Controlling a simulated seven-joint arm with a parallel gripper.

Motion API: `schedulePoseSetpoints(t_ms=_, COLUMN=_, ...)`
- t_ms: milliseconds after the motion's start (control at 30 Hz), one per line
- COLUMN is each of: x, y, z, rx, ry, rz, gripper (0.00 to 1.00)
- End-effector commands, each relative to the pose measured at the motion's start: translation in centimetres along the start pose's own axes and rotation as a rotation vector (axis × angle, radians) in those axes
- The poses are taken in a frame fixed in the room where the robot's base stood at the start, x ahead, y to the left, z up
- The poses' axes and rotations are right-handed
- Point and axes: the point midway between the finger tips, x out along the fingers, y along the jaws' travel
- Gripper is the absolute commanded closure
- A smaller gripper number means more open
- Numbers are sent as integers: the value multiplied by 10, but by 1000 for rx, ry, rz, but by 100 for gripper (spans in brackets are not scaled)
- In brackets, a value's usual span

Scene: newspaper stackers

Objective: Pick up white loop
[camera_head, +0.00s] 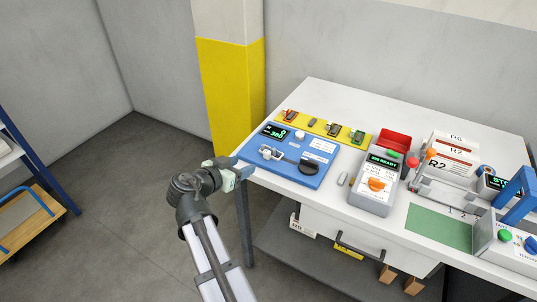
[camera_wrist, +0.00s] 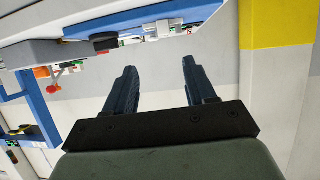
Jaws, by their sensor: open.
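I cannot make out a white loop for certain in either view. Small white parts sit on the blue panel (camera_head: 290,174) at the table's left end, among them a white knob (camera_head: 300,134) and a pale piece beside a black lever (camera_head: 309,167). My gripper (camera_head: 240,168) is just off the table's left edge, close to the panel's left corner, partly hidden by its own wrist. In the wrist view my gripper (camera_wrist: 158,72) is open, with two dark fingers apart and nothing between them. The blue panel's edge (camera_wrist: 130,22) shows beyond the fingers there.
A yellow strip (camera_head: 318,123) with several small parts lies behind the panel. A grey device with an orange knob (camera_head: 376,184) and a red bin (camera_head: 394,141) stand to its right. A yellow-and-white pillar (camera_head: 230,85) rises behind my gripper.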

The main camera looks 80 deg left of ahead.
Motion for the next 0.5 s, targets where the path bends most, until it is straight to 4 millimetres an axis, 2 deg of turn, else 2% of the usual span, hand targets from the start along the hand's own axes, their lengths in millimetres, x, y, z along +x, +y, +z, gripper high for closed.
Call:
schedulePoseSetpoints(t_ms=167, x=15, y=-1, z=0, rx=24, ry=-1, rz=1, gripper=45)
schedulePoseSetpoints(t_ms=500, x=71, y=-2, z=0, rx=22, ry=-2, rz=2, gripper=45)
